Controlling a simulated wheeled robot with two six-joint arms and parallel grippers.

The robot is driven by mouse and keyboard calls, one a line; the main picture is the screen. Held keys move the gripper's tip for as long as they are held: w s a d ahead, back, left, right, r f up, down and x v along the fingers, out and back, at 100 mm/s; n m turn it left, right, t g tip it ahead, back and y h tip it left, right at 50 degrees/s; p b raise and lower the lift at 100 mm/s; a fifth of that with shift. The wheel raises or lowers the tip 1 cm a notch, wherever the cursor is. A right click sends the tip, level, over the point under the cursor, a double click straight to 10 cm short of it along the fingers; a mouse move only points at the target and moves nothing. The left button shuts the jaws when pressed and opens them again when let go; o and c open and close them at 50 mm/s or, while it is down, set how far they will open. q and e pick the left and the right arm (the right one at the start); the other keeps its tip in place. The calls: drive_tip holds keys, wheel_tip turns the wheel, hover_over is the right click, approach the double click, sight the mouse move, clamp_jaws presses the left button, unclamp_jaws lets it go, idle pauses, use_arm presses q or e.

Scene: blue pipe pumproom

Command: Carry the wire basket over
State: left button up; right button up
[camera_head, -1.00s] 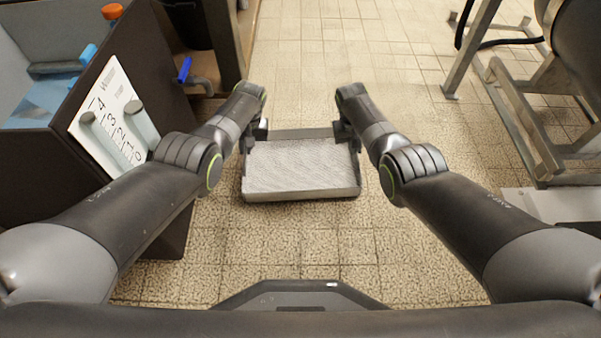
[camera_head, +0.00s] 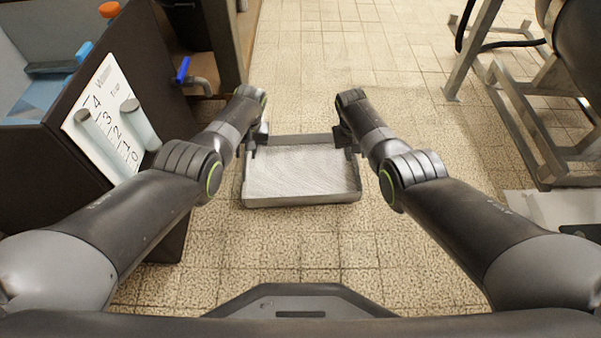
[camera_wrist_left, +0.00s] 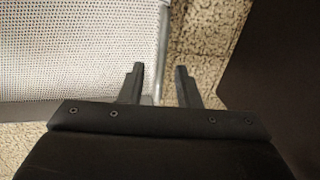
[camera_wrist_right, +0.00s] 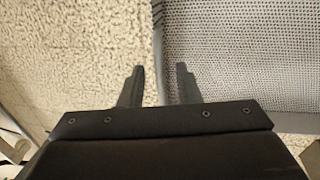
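A shallow wire basket (camera_head: 303,199) with mesh floor and grey rim lies low in front of me, between my arms. I cannot tell whether it touches the floor. My left gripper (camera_head: 256,140) is at its left side; in the left wrist view the two fingers (camera_wrist_left: 160,78) stand apart on either side of the basket rim. My right gripper (camera_head: 348,140) is at its right side; in the right wrist view the fingers (camera_wrist_right: 160,78) likewise stand apart with the rim between them. A gap shows beside the rim in both wrist views.
A dark cabinet (camera_head: 45,185) with a white numbered gauge board (camera_head: 110,120) stands close on the left, a blue-handled valve (camera_head: 183,70) behind it. A metal frame (camera_head: 530,130) stands on the right. Tiled floor (camera_head: 330,60) ahead is clear.

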use_arm(q)
wheel_tip(320, 180, up, 11)
drive_tip(key=d, duration=0.2)
use_arm(e)
wheel_tip(320, 180, up, 12)
drive_tip(key=a, duration=0.2)
drive_tip(key=shift+a, duration=0.15)
idle(0.6)
use_arm(q)
drive_tip(key=shift+d, duration=0.1)
use_arm(e)
drive_tip(key=shift+s+f, duration=0.1)
drive_tip(key=shift+f, duration=0.05)
